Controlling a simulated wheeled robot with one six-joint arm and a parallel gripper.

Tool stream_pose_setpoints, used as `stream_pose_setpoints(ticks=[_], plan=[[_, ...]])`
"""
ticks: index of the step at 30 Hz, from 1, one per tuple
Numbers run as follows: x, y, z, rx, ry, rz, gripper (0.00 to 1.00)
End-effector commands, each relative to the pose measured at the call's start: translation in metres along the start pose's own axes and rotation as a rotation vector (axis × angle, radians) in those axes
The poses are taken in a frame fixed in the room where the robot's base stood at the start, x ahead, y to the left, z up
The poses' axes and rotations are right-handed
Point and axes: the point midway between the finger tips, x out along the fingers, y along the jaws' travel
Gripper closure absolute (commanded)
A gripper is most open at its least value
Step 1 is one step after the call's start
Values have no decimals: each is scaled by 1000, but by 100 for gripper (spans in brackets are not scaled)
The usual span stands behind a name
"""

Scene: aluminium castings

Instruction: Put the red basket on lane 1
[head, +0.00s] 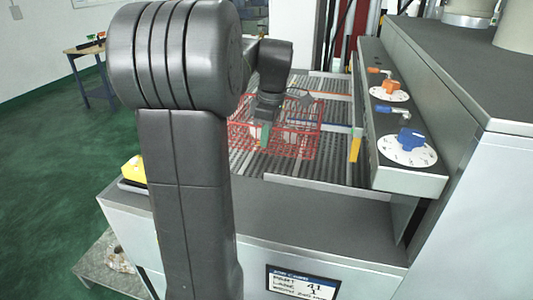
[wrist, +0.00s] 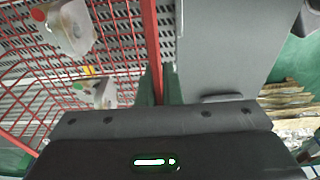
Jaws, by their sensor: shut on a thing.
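The red basket (head: 300,142) is an open wire basket in the head view, at the roller lanes (head: 335,172). In the wrist view the basket (wrist: 122,62) fills the left side, and a pale container (wrist: 72,28) and a smaller one (wrist: 104,93) show in it. My gripper (wrist: 160,82) is shut on the basket's red rim. In the head view my gripper (head: 264,132) is at the basket's left part. My arm hides part of the lanes to the left. I cannot tell whether the basket touches the rollers, or which lane is lane 1.
A control panel with a blue dial (head: 408,140) and an orange dial (head: 388,88) stands right of the lanes. A small sign (head: 302,283) is on the front face. A yellow object (head: 133,170) sits at left. A table (head: 88,52) stands far left on open green floor.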

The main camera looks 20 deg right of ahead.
Motion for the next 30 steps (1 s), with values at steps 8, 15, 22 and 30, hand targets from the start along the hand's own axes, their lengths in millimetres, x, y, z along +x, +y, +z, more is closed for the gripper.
stream_pose_setpoints(ticks=[8,15,22,30], plan=[[28,0,4,-1,0,1,100],[55,0,7,-1,0,3,100],[57,0,7,-1,0,4,100],[60,0,7,-1,0,1,73]])
